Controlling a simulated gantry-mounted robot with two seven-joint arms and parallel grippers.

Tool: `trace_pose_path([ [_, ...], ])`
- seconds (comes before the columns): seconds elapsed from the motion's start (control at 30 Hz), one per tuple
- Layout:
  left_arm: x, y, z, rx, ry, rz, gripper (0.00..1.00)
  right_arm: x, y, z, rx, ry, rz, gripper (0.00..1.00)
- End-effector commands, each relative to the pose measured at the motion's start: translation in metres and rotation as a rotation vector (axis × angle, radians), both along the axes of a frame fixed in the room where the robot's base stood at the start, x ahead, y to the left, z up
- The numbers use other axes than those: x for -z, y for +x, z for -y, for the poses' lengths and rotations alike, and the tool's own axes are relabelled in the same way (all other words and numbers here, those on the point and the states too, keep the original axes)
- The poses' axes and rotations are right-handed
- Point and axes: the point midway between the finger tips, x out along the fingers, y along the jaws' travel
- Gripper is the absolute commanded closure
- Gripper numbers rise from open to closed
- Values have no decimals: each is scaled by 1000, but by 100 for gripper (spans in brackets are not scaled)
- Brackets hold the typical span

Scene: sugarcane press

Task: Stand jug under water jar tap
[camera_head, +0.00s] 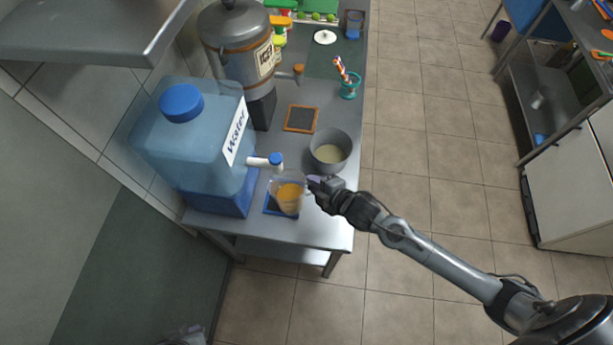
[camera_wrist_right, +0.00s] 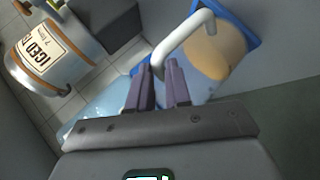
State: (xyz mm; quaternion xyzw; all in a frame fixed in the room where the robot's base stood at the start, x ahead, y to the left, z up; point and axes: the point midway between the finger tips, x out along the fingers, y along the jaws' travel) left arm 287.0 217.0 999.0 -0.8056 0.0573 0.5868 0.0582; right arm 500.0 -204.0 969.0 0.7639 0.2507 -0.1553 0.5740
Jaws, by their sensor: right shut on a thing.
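The water jar (camera_head: 190,135) is a big clear blue container labelled "Water", at the left of the counter. Its white tap (camera_head: 262,161) with a blue knob points right. The clear jug (camera_head: 289,194) with an orange-tan content is just in front of the tap, over a blue mat (camera_head: 269,208); I cannot tell whether it touches the mat. My right gripper (camera_head: 316,187) is shut on the jug's handle, which shows pale in the right wrist view (camera_wrist_right: 184,38) at the fingertips (camera_wrist_right: 160,75). A dark part at the bottom edge may be my left gripper (camera_head: 187,335).
A grey pot (camera_head: 331,151) stands close behind the right gripper. A small framed board (camera_head: 301,118), an iced tea dispenser (camera_head: 236,45) and a teal cup with straws (camera_head: 349,86) are further back. The counter's front right corner (camera_head: 325,235) is clear.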

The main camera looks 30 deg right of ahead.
Motion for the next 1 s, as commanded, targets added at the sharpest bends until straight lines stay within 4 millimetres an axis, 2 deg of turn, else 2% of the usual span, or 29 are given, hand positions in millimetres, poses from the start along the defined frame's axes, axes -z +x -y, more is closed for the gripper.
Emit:
trace_pose_path([
  [0.23, -1, 0, -1, 2, 3, 1, 100, -2, 13, -3, 0, 2, 4, 100],
  [0.5, -3, 1, -3, 8, 12, 2, 100, -3, 41, -10, 0, 4, 5, 100],
  [0.63, -3, 1, -3, 9, 14, 3, 100, 10, 38, -9, 1, 1, 2, 100],
  [0.93, -3, 1, -3, 8, 13, 3, 100, 14, 37, -9, 1, 0, 3, 100],
  [0.97, -3, 1, -3, 8, 12, 3, 100, 16, 36, -9, 0, -1, -1, 80],
  [1.0, -3, 1, -3, 7, 11, 3, 100, 16, 36, -9, 0, -1, -2, 74],
])
